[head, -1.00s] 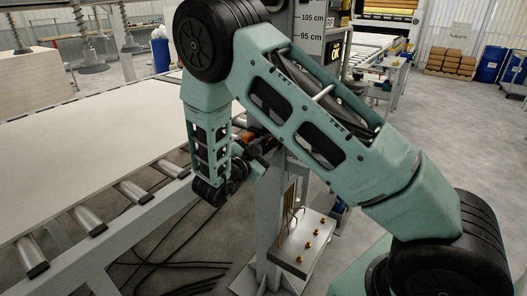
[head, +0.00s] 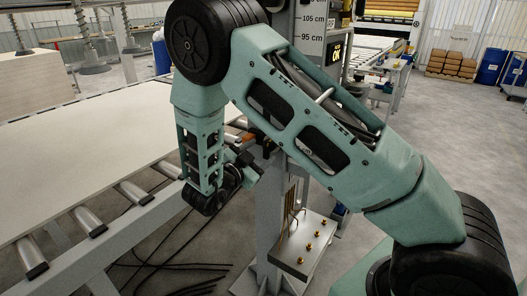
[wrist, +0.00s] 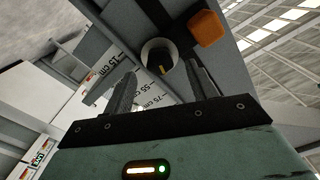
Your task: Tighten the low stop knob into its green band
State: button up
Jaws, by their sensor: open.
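A round knob (wrist: 160,57) with a pale rim, a dark centre and a yellow mark sits on a grey post in the wrist view. I take it for the low stop knob. My gripper (wrist: 161,72) is open, its two fingers apart on either side below the knob; I cannot tell whether they touch it. In the head view my gripper (head: 254,160) is by the grey post, partly hidden by my own wrist. The green band cannot be made out in either view.
An orange block (wrist: 207,28) is beside the knob on the post. A scale strip with cm marks (wrist: 130,85) runs behind the fingers. The roller conveyor with a pale board (head: 80,160) lies left of the post. A metal block with brass fittings (head: 305,245) stands low at its foot.

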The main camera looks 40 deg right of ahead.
jog(key=b+v, duration=0.1)
jog(key=v, duration=1.3)
jog(key=shift+a+b, duration=0.2)
jog(key=shift+b, duration=0.15)
